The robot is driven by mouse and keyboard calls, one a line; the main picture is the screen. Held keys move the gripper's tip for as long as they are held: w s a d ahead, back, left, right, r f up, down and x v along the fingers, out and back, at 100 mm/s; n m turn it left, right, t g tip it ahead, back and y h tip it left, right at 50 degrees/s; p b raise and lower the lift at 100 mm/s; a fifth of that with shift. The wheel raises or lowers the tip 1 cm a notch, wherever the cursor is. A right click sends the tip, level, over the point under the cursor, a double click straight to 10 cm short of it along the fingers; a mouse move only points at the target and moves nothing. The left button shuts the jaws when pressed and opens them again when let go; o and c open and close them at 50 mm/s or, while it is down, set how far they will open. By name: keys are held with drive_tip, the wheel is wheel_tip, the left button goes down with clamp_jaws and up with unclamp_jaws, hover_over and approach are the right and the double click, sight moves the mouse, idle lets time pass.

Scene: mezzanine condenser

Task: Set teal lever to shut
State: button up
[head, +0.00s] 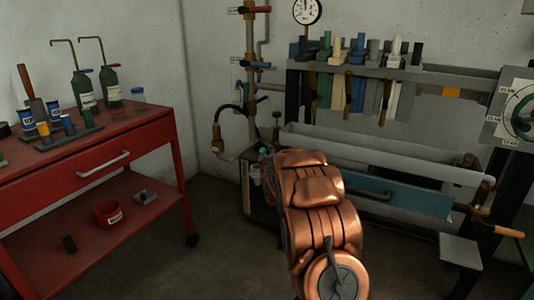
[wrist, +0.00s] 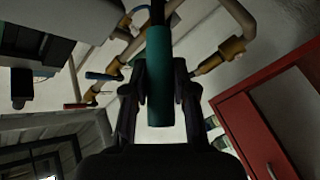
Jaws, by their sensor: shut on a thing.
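The teal lever (wrist: 159,75) shows in the wrist view as a thick teal grip, upright in the picture, with a dark shaft running up from it out of the frame. My gripper (wrist: 159,88) has one finger on each side of the grip and is shut on it. The lower end of the grip shows between the fingers. In the head view my copper arm reaches toward the foot of the pipe stand and hides my gripper and most of the lever's surroundings. The valve body that the lever turns is not clear in either view.
The pipe stand (head: 250,100) carries a red lever (head: 254,10) and a blue lever (head: 258,64) above. A red cart (head: 90,150) with bottles stands at left. A grey trough (head: 380,150) and hanging tools are at right. Open floor lies between cart and arm.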

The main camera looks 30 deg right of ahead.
clamp_jaws()
drive_tip(key=shift+r, duration=0.1)
